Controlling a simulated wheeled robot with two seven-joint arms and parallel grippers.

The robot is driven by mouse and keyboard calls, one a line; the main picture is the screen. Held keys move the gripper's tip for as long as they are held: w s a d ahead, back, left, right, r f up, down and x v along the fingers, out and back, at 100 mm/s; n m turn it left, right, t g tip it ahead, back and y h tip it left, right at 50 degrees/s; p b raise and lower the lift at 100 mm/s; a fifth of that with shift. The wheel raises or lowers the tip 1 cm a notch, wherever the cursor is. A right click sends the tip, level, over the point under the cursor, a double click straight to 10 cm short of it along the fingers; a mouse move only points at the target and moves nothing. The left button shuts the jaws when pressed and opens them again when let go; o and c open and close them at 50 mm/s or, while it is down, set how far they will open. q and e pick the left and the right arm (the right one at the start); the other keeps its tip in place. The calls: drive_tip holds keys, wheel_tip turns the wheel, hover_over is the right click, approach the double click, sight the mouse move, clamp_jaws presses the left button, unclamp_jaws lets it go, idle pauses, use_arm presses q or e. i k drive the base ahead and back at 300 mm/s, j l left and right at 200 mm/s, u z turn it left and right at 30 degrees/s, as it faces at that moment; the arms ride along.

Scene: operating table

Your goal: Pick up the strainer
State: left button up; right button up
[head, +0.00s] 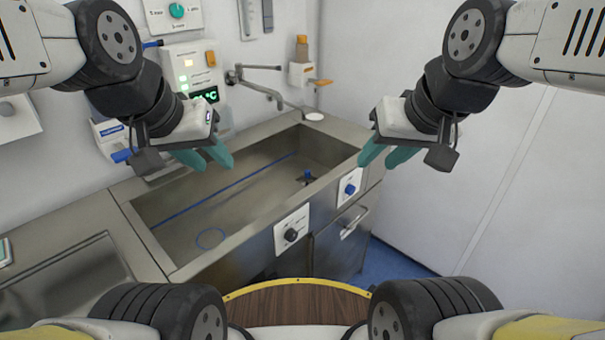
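A small dark piece with a blue top (307,177) sits on the floor of the steel sink (165,227), near its right end; it looks like the strainer, though it is small in view. My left gripper (215,163) is open and empty, with its teal fingers over the left part of the sink. My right gripper (377,162) is open and empty, to the right of the strainer near the sink's right end. Neither gripper touches the strainer.
A faucet (258,88) reaches over the back of the sink. A blue ring (210,238) marks the sink floor at front left. Control knobs (291,235) and a drawer handle (354,222) are on the front. A second basin (65,285) lies at the left.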

sight(306, 180)
drive_tip(key=i+l, duration=0.1)
drive_tip(key=k+j+u, duration=0.1)
drive_tip(key=k+u, duration=0.15)
drive_tip(key=k, duration=1)
drive_tip(key=u, duration=0.4)
drive_tip(key=i+l+u, duration=0.1)
drive_tip(key=u, duration=0.35)
drive_tip(key=l+u, duration=0.15)
drive_tip(key=u, duration=0.25)
drive_tip(key=l+u, duration=0.1)
drive_tip(key=u, duration=0.3)
drive_tip(key=i+l+u, duration=0.1)
drive_tip(key=l, duration=3.15)
